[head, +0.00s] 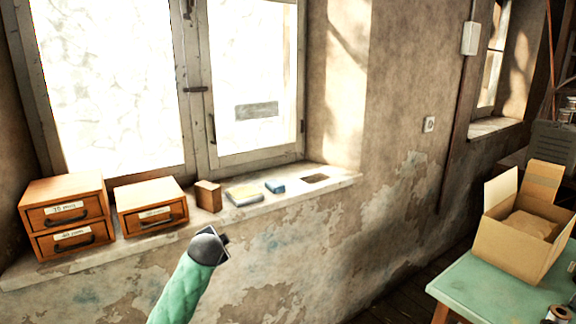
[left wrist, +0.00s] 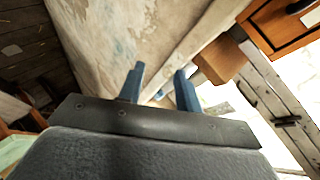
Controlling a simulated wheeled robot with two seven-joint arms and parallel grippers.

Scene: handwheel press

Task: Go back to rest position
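My left gripper (head: 225,240) is in front of the windowsill in the head view, at the end of my green-sleeved arm, which comes up from the bottom. In the left wrist view its two bluish fingers (left wrist: 160,85) stand apart with nothing held between them, so it is open and empty. Its tips appear clear of the sill and the things on it. My right gripper is not in view.
An open cardboard box (head: 510,250) sits on a green table (head: 470,290) at right.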

